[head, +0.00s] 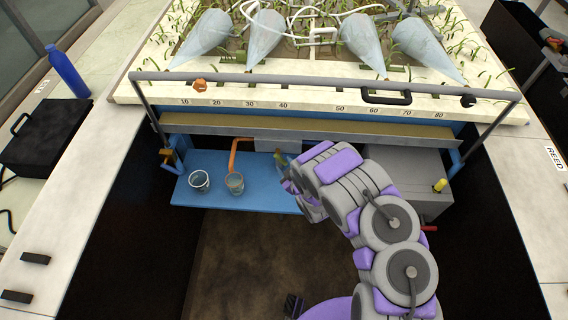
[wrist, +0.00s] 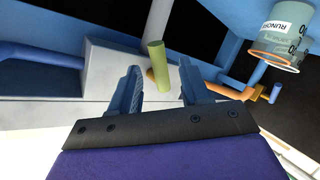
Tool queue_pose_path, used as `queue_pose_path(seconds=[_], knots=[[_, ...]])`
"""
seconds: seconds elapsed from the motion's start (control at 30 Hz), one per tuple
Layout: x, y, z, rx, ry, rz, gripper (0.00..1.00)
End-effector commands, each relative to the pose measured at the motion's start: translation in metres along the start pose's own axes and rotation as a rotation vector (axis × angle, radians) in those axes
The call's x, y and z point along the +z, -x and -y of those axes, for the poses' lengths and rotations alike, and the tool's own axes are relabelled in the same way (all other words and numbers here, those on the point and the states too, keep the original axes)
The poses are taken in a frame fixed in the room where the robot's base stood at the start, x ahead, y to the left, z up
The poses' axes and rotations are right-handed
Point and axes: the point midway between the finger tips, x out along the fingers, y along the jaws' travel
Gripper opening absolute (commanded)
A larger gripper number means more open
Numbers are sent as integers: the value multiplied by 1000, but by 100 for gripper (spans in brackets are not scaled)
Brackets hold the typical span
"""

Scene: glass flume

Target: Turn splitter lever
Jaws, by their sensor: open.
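My gripper (head: 291,178) is open. In the wrist view its two blue fingers (wrist: 160,92) stand either side of the handle's near end, with a gap on both sides.
Two buckets (head: 199,181) (head: 235,184) stand on the blue shelf (head: 265,198), left of my gripper. An orange pipe (head: 235,150) runs above it. A metal rail (head: 320,79) crosses above. A grey box with a yellow knob (head: 440,185) stands right, behind my arm.

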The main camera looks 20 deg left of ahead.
Motion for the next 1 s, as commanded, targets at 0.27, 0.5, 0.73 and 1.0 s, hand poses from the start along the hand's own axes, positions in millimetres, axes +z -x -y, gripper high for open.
queue_pose_path(seconds=[0.27, 0.5, 0.73, 1.0], knots=[[0, 45, 0, -2, 3, 5, 46], [0, 84, 0, -2, 3, 6, 46], [0, 122, 0, -2, 3, 6, 46], [-1, 147, 0, -2, 1, 3, 46]])
